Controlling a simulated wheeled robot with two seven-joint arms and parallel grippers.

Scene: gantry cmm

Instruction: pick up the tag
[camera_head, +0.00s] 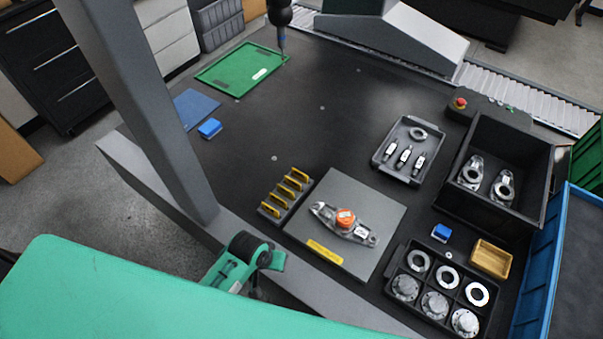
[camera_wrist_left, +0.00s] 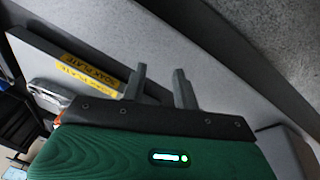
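Several yellow upright pieces stand in a dark slotted rack (camera_head: 285,193) left of the grey soak plate (camera_head: 375,210). A small white tag-like piece (camera_head: 259,74) lies on the green mat at the back left. A metal part with an orange round piece (camera_head: 345,216) and a small white label lies on the soak plate. I cannot tell which of these is the tag. My left gripper (camera_wrist_left: 158,88) shows open and empty in the left wrist view, near the soak plate's front edge with its yellow label (camera_wrist_left: 92,73). Its fingers are not clear in the head view. My right gripper is not in view.
A dark tray (camera_head: 411,180) holds slim parts and a ring; a deep dark bin (camera_head: 525,140) stands right of it. A compartment tray (camera_head: 408,258) holds rings and discs. A grey column (camera_head: 145,110) rises at left. A probe (camera_head: 280,30) hangs over the green mat. The table's middle is clear.

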